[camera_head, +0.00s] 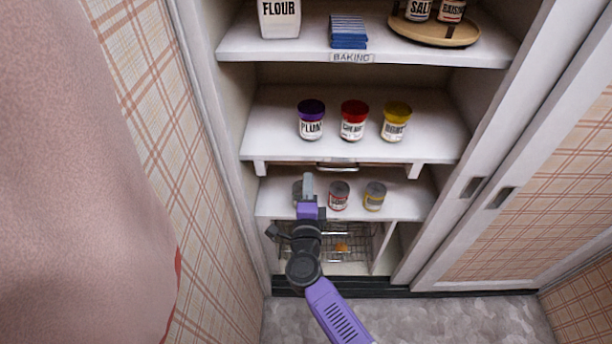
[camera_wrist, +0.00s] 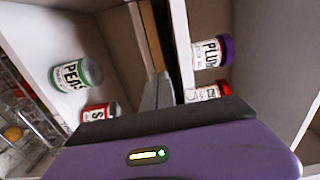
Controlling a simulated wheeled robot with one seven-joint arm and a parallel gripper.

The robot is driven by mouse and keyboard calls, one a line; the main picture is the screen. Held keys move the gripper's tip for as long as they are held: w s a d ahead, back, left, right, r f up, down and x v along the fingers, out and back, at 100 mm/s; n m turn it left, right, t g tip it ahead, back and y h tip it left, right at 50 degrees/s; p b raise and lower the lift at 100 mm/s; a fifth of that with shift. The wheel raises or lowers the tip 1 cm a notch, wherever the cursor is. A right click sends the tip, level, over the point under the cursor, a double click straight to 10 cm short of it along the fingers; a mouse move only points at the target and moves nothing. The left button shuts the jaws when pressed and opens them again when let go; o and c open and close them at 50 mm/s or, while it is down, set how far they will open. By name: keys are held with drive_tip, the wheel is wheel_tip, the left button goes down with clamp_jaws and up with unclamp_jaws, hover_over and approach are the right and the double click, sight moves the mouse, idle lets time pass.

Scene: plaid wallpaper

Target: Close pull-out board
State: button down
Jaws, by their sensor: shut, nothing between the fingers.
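The pull-out board (camera_head: 300,164) shows as a thin brown edge just under the middle shelf, with a metal handle (camera_head: 337,167) at its front. I cannot tell how far out it stands. In the wrist view a brown strip (camera_wrist: 151,38), likely the board, runs up beside the shelf edge. My gripper (camera_head: 308,182) is shut and empty, just below and left of the handle. In the wrist view the fingertips (camera_wrist: 158,88) point along the brown strip; I cannot tell whether they touch it.
The middle shelf (camera_head: 280,150) holds plum, red-lidded and yellow-lidded jars. Below, the lower shelf (camera_head: 400,208) holds cans, one partly hidden behind my gripper; the peas can (camera_wrist: 75,74) is close. A wire basket (camera_head: 350,252) sits underneath. A plaid wall (camera_head: 190,150) stands close at left.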

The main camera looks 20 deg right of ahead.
drive_tip(key=v, duration=0.9)
drive_tip(key=s+a+r+n+t+y, duration=0.2)
drive_tip(key=s+r+n+t+y, duration=0.3)
drive_tip(key=r+n, duration=0.4)
drive_tip(key=s+d+n+g, duration=0.2)
drive_tip(key=s+n, duration=0.2)
drive_tip(key=s, duration=0.7)
drive_tip(key=s+d+r+n+g, duration=0.1)
drive_tip(key=s+d+n+g, duration=0.2)
drive_tip(key=s, duration=0.9)
drive_tip(key=s+d+r+n+g, duration=0.1)
drive_tip(key=s+n, duration=0.4)
drive_tip(key=s, duration=0.6)
drive_tip(key=shift+s+d+n+g+y+p, duration=0.35)
drive_tip(key=shift+d+g, duration=0.35)
drive_tip(key=shift+d, duration=0.45)
drive_tip(key=shift+w+r, duration=0.1)
drive_tip(key=shift+r, duration=0.05)
